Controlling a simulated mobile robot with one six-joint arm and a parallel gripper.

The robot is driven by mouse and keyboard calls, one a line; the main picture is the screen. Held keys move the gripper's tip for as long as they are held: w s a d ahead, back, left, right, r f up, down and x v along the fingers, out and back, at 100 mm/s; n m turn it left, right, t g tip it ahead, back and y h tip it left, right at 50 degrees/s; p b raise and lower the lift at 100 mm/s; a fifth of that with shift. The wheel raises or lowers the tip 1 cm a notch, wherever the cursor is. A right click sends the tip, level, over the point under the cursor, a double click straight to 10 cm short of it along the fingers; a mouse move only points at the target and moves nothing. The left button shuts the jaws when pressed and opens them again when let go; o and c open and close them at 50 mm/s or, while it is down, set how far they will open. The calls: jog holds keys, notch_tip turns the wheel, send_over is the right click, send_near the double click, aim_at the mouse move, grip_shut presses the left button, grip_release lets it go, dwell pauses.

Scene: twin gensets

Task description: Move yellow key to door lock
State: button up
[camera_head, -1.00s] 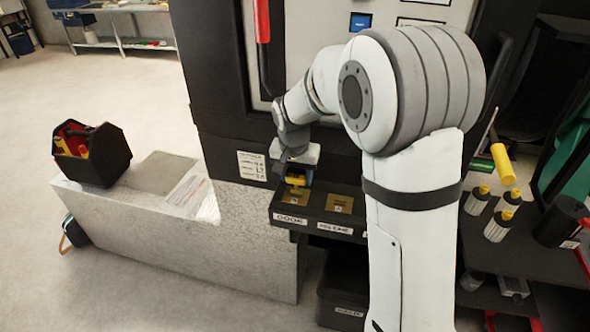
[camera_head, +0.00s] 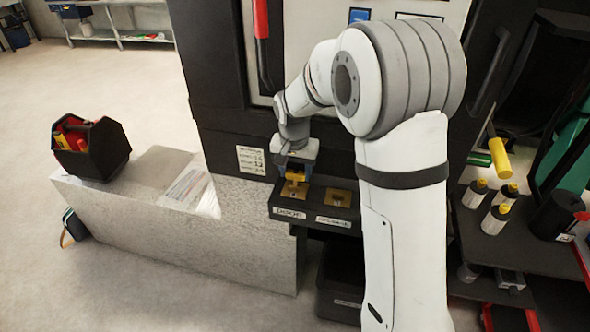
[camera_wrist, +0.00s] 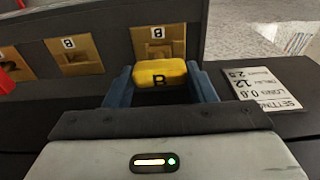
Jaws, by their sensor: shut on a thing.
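In the head view the yellow key (camera_head: 294,188) is small, below my gripper (camera_head: 294,176), over the left brass plate of the black tray (camera_head: 289,214). I cannot tell whether the key touches the plate. A brass plate (camera_wrist: 158,42) with a white label lies just beyond the key in the wrist view. I cannot identify the door lock.
A second brass plate (camera_head: 338,198) is on the tray's right side. A black toolbox (camera_head: 92,150) stands on the concrete block (camera_head: 200,240) at left. A side table (camera_head: 505,240) holds several yellow-capped bottles. A red handle (camera_head: 261,20) is on the dark cabinet.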

aim_at(296, 170)
jog(key=shift+f+b, duration=1.05)
jog(key=shift+f, duration=0.35)
jog(key=o, duration=1.2)
jog(key=shift+c, duration=0.2)
jog(key=shift+r, duration=0.1)
jog(key=shift+r+p, duration=2.25)
jog(key=shift+r, duration=1.45)
